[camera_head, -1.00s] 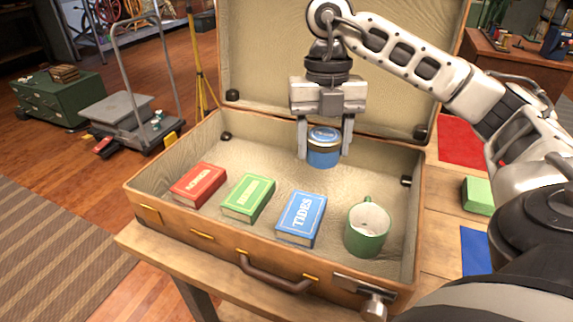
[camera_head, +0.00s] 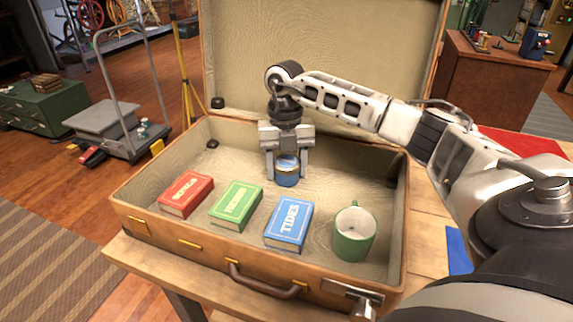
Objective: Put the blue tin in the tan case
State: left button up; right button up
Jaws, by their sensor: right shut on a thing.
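I cannot tell whether the tin touches the floor. The tan case (camera_head: 150,232) lies open on a wooden table, lid raised at the back. My left gripper is not in view.
In the case are a red book (camera_head: 186,194), a green book (camera_head: 236,205), a blue book (camera_head: 289,224) and a green mug (camera_head: 354,232). Bare case floor lies right of the tin. A blue patch (camera_head: 458,250) and a red patch (camera_head: 520,141) are on the table.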

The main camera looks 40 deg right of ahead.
aim_at(285, 157)
jog(key=o, duration=1)
jog(key=shift+f, duration=0.1)
notch_tip(285, 157, up, 12)
jog(key=w, duration=0.1)
jog(key=shift+w+d+p, duration=0.15)
jog(key=shift+d+p, duration=0.2)
jog(key=shift+p, duration=0.1)
